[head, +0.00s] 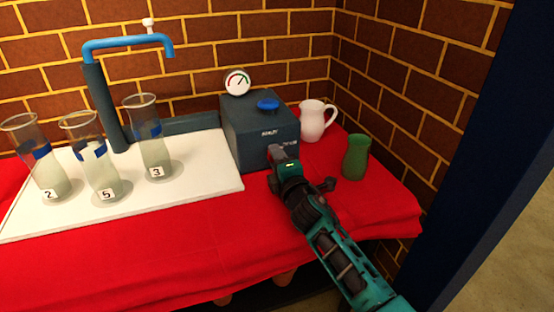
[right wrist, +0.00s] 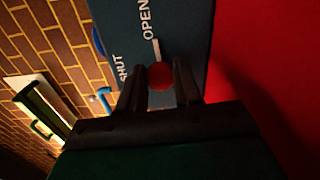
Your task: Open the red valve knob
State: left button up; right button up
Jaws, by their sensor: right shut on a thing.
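The red valve knob (right wrist: 160,76) sits on the front face of a dark blue box (head: 245,140), between its painted "OPEN" and "SHUT" marks. A pale line on the box points from the knob toward the "OPEN" side. My right gripper (head: 283,152) reaches the box's front face and is shut on the knob. In the right wrist view its two dark fingers (right wrist: 160,85) stand on either side of the knob. In the head view the gripper hides the knob. My left gripper is not in view.
A blue knob (head: 268,105) and a round gauge (head: 237,82) sit atop the box. A white pitcher (head: 313,122) and green vase (head: 355,158) stand right of it. Numbered glass vases (head: 150,135) stand on a white board (head: 210,175) under a blue tap (head: 125,42). The front red cloth (head: 170,245) is clear.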

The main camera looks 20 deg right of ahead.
jog(key=shift+m, duration=0.6)
jog(key=o, duration=1)
jog(key=s+p, duration=0.1)
jog(key=s, duration=1.2)
jog(key=shift+d+p, duration=0.2)
jog(key=shift+p, duration=0.2)
